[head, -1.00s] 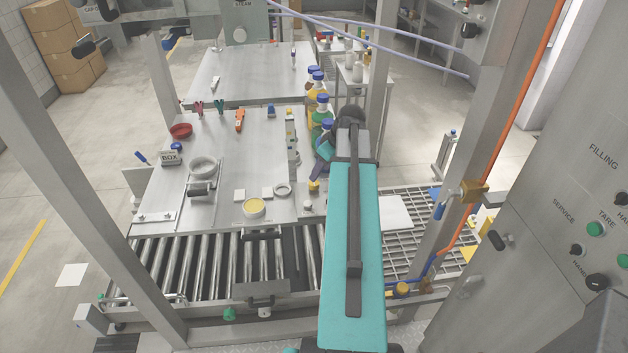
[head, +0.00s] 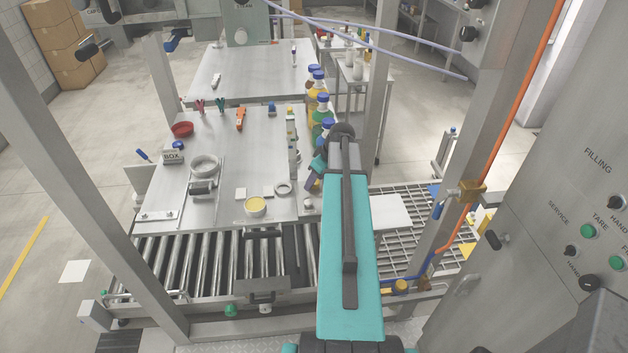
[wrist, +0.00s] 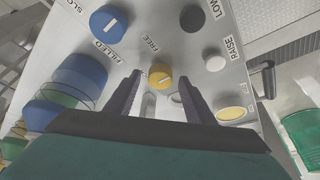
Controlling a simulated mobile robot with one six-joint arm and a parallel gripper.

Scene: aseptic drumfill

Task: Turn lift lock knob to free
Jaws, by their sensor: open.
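A yellow knob (wrist: 160,76) with a pale pointer mark sits on a grey panel (wrist: 165,35) in the wrist view, close to the label FREE. The pointer lies roughly crosswise in the picture; I cannot tell which label it points to. My gripper (wrist: 158,82) is open, with one dark finger on each side of the knob in this view. I cannot tell whether the fingers touch it. In the head view my gripper (head: 313,181) shows partly at the right edge of the table, and my arm hides the knob.
A blue knob (wrist: 108,22), a black button (wrist: 192,18), a white button (wrist: 214,60) marked RAISE and a yellow button (wrist: 232,113) surround the knob. A black lever (wrist: 266,79) is at right. Blue-capped bottles (head: 322,105) stand near my arm in the head view.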

